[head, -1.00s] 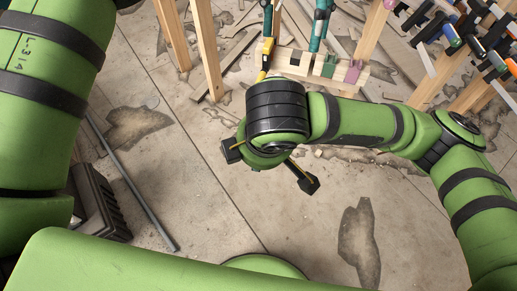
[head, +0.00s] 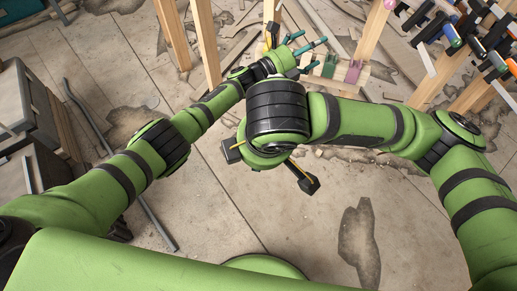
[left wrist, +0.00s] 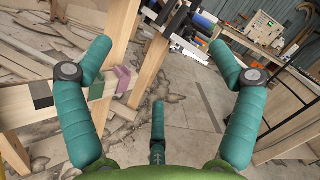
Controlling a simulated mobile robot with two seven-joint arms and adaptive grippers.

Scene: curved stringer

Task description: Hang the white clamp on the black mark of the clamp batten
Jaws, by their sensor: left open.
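My left gripper (head: 308,45) has teal fingers, spread open and empty, over the left part of the batten. My right gripper is mostly hidden under its wrist; black pieces with yellow strips (head: 308,184) stick out there, and I cannot tell its jaw state. I cannot single out the white clamp.
Several clamps (head: 458,38) with coloured handles hang on a rack at the upper right. Wooden posts (head: 172,35) stand near the batten. A grey pipe (head: 120,165) and grey cases (head: 28,110) are at the left. The floor at lower centre is clear.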

